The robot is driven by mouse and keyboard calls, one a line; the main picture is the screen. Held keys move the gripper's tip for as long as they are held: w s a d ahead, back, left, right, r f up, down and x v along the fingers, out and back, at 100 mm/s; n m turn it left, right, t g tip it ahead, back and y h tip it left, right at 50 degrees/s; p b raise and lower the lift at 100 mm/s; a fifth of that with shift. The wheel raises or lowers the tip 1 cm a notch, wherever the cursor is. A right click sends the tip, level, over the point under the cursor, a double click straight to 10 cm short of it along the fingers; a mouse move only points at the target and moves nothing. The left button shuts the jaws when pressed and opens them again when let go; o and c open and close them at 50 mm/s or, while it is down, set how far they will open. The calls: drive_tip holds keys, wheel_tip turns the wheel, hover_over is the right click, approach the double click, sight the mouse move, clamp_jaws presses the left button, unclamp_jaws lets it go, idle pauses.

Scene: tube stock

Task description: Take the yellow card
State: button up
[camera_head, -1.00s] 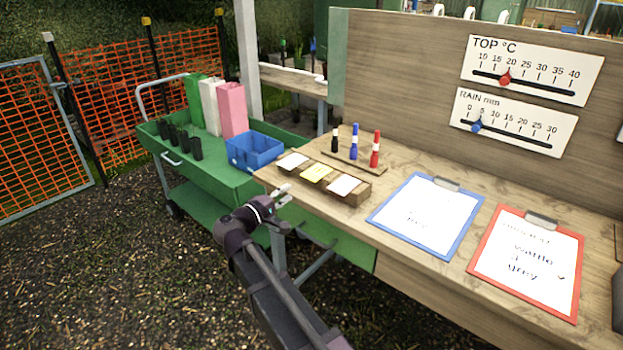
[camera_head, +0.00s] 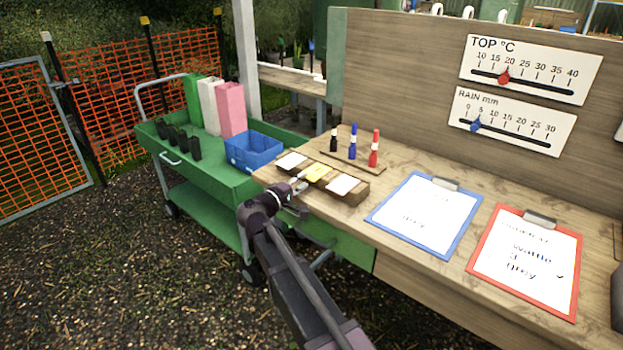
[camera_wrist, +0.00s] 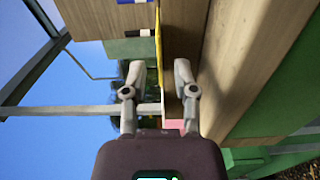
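The yellow card (camera_head: 317,173) sits in the middle place of a wooden card holder (camera_head: 352,198) at the left end of the bench. My gripper (camera_head: 302,182) is at the holder's front edge, close to the yellow card. In the wrist view the yellow card (camera_wrist: 158,42) shows nearly edge-on, as a thin strip between the fingers of my gripper (camera_wrist: 160,76). The fingers are open, with a gap on both sides of the card. I see no finger touching it.
White cards stand on the left (camera_head: 291,161) and right (camera_head: 342,184) of the yellow one. Black, blue and red markers (camera_head: 374,148) stand behind. A blue clipboard (camera_head: 381,223) lies to the right. A green trolley (camera_head: 215,179) with a blue crate (camera_head: 236,156) is left.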

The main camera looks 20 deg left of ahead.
drive_tip(key=shift+x, duration=1.1)
clamp_jaws()
drive_tip(key=shift+r, duration=0.15)
wheel_tip(320, 180, up, 6)
drive_tip(key=p, duration=0.6)
drive_tip(key=shift+p, duration=0.3)
drive_tip(key=shift+r, duration=0.1)
